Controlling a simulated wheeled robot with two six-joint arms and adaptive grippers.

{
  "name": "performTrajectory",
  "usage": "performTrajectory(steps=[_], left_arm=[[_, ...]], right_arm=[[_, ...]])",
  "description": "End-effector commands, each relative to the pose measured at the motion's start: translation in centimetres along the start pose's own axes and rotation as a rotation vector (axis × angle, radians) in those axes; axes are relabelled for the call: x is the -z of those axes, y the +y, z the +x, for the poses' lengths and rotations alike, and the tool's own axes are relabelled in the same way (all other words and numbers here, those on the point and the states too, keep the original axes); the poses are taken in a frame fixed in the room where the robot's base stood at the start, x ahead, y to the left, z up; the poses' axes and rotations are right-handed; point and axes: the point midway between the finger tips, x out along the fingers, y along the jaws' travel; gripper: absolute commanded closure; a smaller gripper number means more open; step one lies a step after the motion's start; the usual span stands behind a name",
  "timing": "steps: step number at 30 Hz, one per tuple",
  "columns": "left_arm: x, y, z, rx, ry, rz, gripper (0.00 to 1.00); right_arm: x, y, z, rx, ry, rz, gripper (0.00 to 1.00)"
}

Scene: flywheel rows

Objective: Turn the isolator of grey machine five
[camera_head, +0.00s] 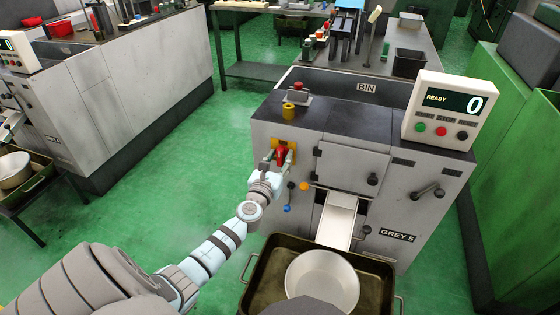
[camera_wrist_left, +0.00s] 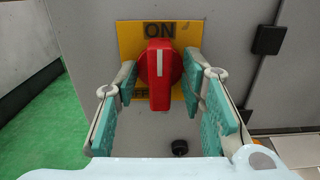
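The grey machine (camera_head: 330,150), labelled GREY 5, stands in front of me. Its red isolator knob (camera_head: 281,155) sits on a yellow plate on the front face, at the left. In the left wrist view the red knob (camera_wrist_left: 160,75) points up and down, its white line at the top under the word ON. My left gripper (camera_head: 277,161) is at the isolator. In the left wrist view its two teal-padded fingers (camera_wrist_left: 161,95) stand open, one on each side of the knob, with gaps between. The plate's lower lettering is mostly hidden. My right gripper is not in view.
A control box (camera_head: 450,105) on top reads READY 0. A chute (camera_head: 337,220) leads to a dark tray (camera_head: 262,285) holding a white bowl (camera_head: 322,280). Blue and orange knobs (camera_head: 304,186) sit below the isolator. Green floor (camera_head: 190,175) is clear at left.

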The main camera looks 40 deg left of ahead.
Motion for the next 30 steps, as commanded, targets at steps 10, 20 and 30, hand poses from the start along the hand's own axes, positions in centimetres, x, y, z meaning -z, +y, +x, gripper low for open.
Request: performTrajectory(steps=[10, 20, 30], left_arm=[[-0.05, 0.0, 0.53, 0.0, 0.0, -0.001, 0.67], [-0.03, 0.0, 0.49, 0.0, 0.001, -0.001, 1.0], [0.03, 0.0, 0.48, 0.0, 0.001, -0.061, 1.0]], right_arm=[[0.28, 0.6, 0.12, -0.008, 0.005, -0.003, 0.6], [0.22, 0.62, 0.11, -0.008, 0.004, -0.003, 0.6], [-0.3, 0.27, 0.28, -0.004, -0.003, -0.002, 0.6]])
